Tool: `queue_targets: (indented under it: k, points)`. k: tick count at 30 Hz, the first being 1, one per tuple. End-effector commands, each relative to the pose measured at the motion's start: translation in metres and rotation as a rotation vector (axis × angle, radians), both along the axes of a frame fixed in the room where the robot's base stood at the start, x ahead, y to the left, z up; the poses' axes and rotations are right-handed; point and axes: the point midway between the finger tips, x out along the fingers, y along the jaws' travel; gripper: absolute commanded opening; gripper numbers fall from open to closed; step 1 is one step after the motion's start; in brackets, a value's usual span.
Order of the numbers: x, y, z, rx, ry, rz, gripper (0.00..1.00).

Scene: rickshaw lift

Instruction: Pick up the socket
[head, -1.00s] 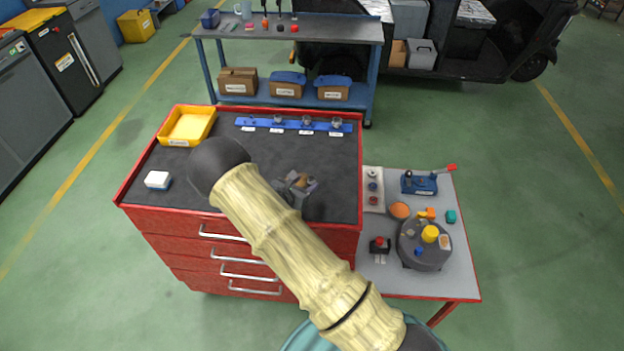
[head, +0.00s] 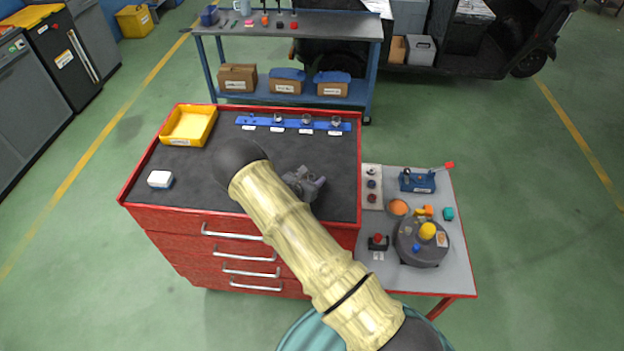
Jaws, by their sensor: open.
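Several small metallic sockets stand in a row on a blue rail (head: 263,123) at the back of the red cabinet's dark top. The rightmost socket (head: 336,120) and the one beside it (head: 306,120) look larger than the two at the left. White labels lie in front of them. My gripper (head: 308,184) is open over the right part of the dark top, in front of the rail and apart from it. My arm hides part of the top, and I cannot see clearly between the fingers.
A yellow bin (head: 189,127) sits at the back left of the red cabinet (head: 172,221), with a small white block (head: 160,179) in front of it. A side table (head: 436,280) at the right holds a round dark stand (head: 420,252) and small parts. The top's middle left is clear.

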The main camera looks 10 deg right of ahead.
Motion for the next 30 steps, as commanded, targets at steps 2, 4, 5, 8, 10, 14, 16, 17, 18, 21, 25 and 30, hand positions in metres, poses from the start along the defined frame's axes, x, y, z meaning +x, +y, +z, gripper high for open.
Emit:
queue_targets:
  k: [2,4,5,8,10,14,16,17,18,21,25,30]
  points:
    - [0.000,0.000,0.000,0.000,0.000,0.000,0.48]
    - [0.000,0.000,0.000,0.000,0.000,-0.001,0.48]
    - [0.000,0.000,0.000,0.000,0.000,-0.001,0.48]
    - [0.000,0.000,0.000,0.000,0.000,-0.001,0.48]
    - [0.000,0.000,0.000,0.000,0.000,-0.001,0.37]
    - [0.000,0.000,0.000,0.000,0.000,-0.001,0.11]
    - [0.000,0.000,0.000,0.000,0.000,-0.001,0.00]
    - [0.000,-0.001,0.001,0.000,-0.001,-0.001,0.00]
    - [0.000,-0.001,0.001,0.000,-0.001,-0.001,0.00]
    - [0.000,-0.001,0.001,0.000,-0.001,-0.001,0.00]
    - [0.000,0.000,0.002,0.000,-0.001,-0.001,0.00]
    - [0.000,0.000,0.013,0.001,-0.003,-0.001,0.00]
